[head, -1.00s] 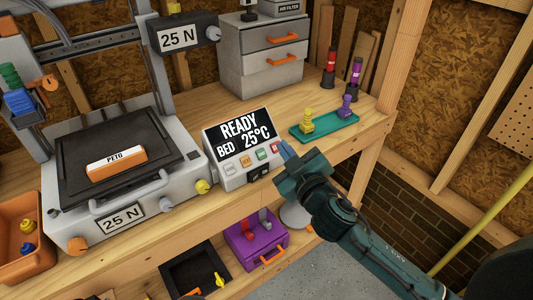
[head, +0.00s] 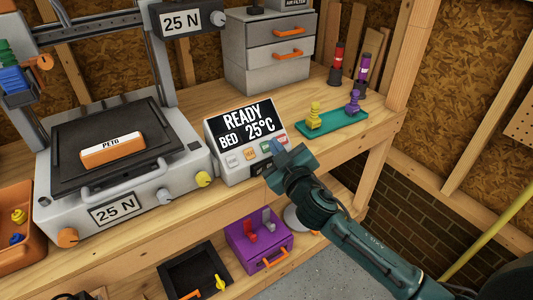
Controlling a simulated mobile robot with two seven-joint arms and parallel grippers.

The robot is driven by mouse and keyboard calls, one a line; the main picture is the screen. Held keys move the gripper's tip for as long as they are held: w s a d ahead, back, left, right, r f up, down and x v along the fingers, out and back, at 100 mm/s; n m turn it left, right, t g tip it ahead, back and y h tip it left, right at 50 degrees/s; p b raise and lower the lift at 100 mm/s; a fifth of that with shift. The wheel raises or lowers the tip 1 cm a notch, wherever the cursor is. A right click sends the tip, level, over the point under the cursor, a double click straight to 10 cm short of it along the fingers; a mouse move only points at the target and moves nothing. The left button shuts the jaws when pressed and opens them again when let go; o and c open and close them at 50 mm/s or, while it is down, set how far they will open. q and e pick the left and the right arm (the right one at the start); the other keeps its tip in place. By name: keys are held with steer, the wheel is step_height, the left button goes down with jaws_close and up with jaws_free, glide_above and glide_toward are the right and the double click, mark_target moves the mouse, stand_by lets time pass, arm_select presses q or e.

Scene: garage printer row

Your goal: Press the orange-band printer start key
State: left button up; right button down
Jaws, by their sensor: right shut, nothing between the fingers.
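The printer (head: 190,150) stands on the wooden bench at the left, with an orange PETG block (head: 112,150) on its dark bed. Beside it, a white control panel (head: 228,176) reads READY, BED 25°C. Below its screen is a row of keys: a pale key (head: 231,160), an orange key (head: 250,155), a green key, and a red key at the right end. My right gripper (head: 277,147) is shut and empty, its blue fingertips at the right end of the key row, partly hiding the keys there. I cannot tell whether they touch. My left gripper is out of view.
A teal tray (head: 349,127) with yellow and purple pieces lies right of the panel. A grey drawer unit (head: 243,76) stands behind. On the lower shelf are a purple box (head: 247,260) and a black tray (head: 172,277). An orange bin (head: 35,244) stands at left.

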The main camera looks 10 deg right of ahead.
steer(key=shift+w+a+f, duration=0.15)
steer(key=shift+w+f, duration=0.2)
steer(key=shift+f, duration=0.05)
stand_by(0.9)
stand_by(0.9)
steer(key=shift+w+a+f+b, duration=0.1)
steer(key=shift+w+f+b, duration=0.2)
steer(key=shift+b, duration=0.15)
